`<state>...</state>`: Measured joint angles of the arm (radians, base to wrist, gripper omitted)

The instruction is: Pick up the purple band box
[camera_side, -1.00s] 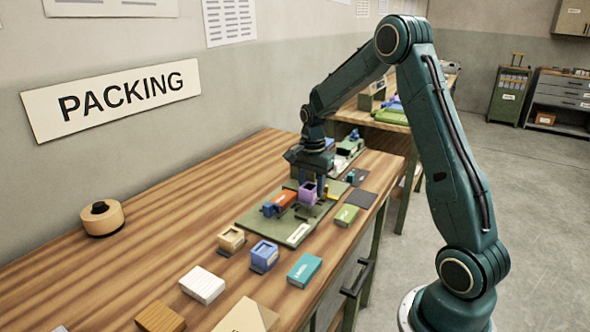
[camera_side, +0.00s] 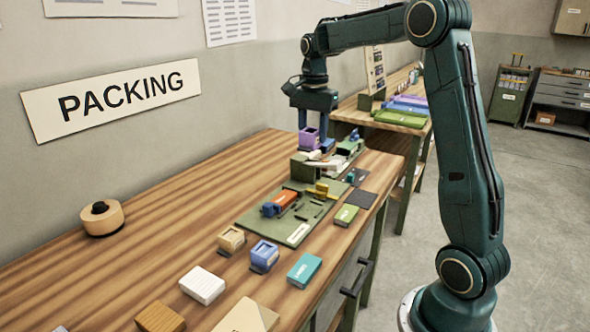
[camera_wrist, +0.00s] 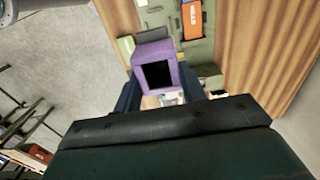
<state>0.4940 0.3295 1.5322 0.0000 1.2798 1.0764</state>
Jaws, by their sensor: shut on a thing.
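The purple band box (camera_side: 308,138) is held up in the air in the side view, above the far part of the packing table. It is an open-topped purple box with a dark hollow, and it also shows in the wrist view (camera_wrist: 152,52). My gripper (camera_side: 316,134) points down and is shut on the box. In the wrist view, my gripper's dark blue fingers (camera_wrist: 160,94) stand at either side of the box's near end. Their exact contact with the box is partly hidden by the gripper body.
Below is a green board (camera_side: 270,218) with an orange box (camera_side: 286,198), a blue clamp and a yellow part (camera_side: 322,189). A dark green block (camera_side: 306,170) stands near beneath the held box. Several small boxes, including a teal one (camera_side: 304,269), lie on the wooden table's near half.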

